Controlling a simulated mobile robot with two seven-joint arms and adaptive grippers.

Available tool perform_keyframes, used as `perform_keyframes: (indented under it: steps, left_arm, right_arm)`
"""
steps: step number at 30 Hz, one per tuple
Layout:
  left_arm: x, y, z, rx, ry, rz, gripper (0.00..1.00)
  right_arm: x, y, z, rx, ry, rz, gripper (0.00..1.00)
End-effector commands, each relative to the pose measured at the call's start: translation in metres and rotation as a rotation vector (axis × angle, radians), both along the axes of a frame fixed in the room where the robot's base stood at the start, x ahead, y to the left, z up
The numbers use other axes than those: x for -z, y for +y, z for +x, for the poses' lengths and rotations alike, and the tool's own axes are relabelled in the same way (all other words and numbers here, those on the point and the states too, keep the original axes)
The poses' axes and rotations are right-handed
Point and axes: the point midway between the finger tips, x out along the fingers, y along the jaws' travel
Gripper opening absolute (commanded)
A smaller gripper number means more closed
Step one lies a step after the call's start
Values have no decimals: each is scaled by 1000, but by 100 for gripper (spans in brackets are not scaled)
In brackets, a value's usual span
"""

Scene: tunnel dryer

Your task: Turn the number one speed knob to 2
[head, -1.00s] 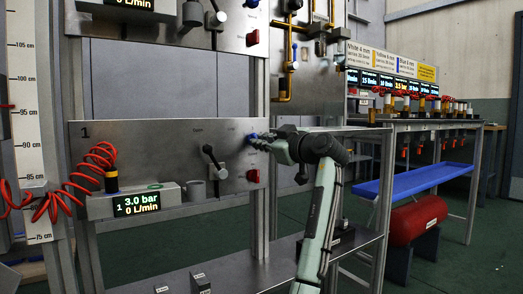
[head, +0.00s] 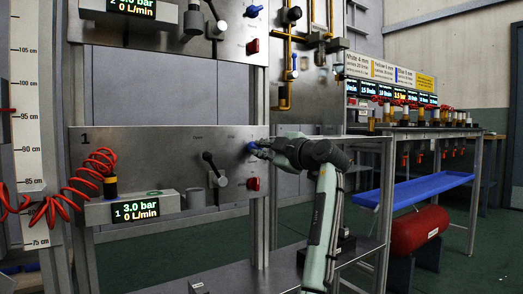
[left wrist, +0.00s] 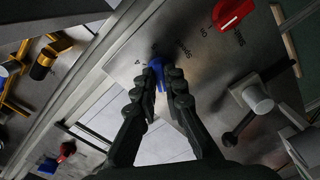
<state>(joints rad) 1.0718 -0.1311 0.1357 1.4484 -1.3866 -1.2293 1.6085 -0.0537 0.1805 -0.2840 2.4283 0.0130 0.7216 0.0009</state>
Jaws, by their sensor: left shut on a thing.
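The number one panel (head: 150,150) is a grey metal plate marked 1 at its upper left. Its blue speed knob (head: 251,147) sits near the upper right corner. My left gripper (head: 260,149) is at the knob, with its arm coming up from the lower right. In the left wrist view, my left gripper's dark fingers (left wrist: 164,78) are shut on the blue knob (left wrist: 156,65), one on each side. The word Speed and a 4 show beside it. The fingers cover part of the knob, and I cannot read its setting. My right gripper is not in view.
A red switch (head: 253,184) is just below the knob, and a black lever (head: 213,166) is to its left. A display (head: 136,209) reads 3.0 bar, 0 L/min. A similar panel (head: 175,35) is above. Brass pipes (head: 284,70) stand at the right.

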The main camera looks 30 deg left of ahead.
Motion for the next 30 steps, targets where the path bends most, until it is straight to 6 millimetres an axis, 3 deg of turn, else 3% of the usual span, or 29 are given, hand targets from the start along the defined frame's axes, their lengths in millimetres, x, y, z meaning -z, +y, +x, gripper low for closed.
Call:
perform_keyframes:
  steps: [10, 11, 16, 25, 30]
  left_arm:
    - [1, 0, 0, -1, -2, -2, 0]
    - [1, 0, 0, -1, -2, -2, 11]
    - [0, 0, 0, -1, -1, -1, 31]
    - [0, -1, 0, 0, -1, 0, 31]
    - [0, -19, -7, 2, -1, -1, 31]
  right_arm:
    - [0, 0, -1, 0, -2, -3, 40]
    - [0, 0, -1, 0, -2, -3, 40]
    - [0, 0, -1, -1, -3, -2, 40]
    - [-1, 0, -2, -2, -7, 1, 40]
    - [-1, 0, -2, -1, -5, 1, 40]
